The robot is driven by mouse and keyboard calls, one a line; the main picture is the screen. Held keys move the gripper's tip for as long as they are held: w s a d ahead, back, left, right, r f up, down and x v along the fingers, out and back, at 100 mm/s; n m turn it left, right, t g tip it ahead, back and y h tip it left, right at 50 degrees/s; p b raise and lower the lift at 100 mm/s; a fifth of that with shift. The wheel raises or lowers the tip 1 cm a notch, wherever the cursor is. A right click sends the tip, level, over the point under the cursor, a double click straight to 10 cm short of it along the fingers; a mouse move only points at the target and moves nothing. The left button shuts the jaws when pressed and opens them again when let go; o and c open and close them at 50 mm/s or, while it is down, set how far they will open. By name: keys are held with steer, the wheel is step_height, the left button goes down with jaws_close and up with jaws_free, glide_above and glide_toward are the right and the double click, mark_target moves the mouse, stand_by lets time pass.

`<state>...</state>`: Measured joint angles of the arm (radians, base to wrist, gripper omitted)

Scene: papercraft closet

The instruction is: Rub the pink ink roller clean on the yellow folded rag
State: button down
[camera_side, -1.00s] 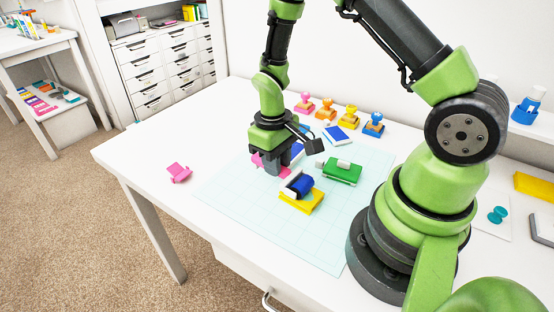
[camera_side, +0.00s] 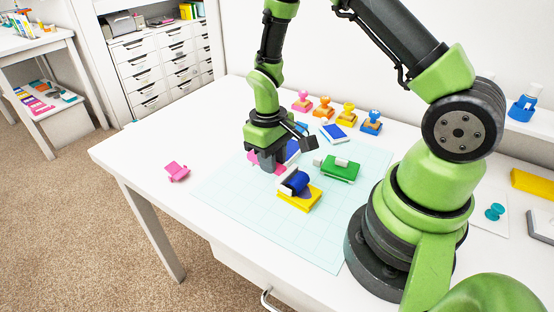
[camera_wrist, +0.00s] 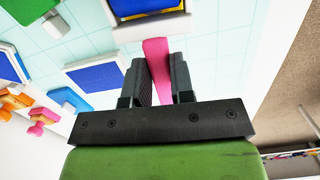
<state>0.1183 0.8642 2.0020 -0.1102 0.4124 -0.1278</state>
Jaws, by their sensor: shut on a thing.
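My gripper (camera_side: 270,167) is shut on a pink part (camera_wrist: 157,70), which stands between the fingers in the wrist view. I take it for the pink ink roller; its far end is cut off or hidden there. In the side view pink shows on both sides of the fingers, low over the pale grid mat (camera_side: 232,198). I cannot tell whether it touches the mat. A thick flat yellow piece (camera_side: 530,182) at the right edge looks like the folded rag. Another yellow piece (camera_side: 301,201), under a blue roller shape, lies just right of my gripper.
Several coloured stamps (camera_side: 348,114) stand behind. A pink cradle-like piece (camera_side: 177,171) lies alone at left. The mat's front part is clear.

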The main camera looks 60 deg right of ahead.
steer(key=shift+w, duration=0.2)
steer(key=shift+s+a, duration=0.1)
steer(key=shift+s, duration=0.95)
steer(key=shift+w, duration=1.1)
stand_by(1.1)
steer(key=shift+r, duration=0.7)
steer(key=shift+f, duration=0.8)
stand_by(0.5)
steer(key=shift+s, duration=0.1)
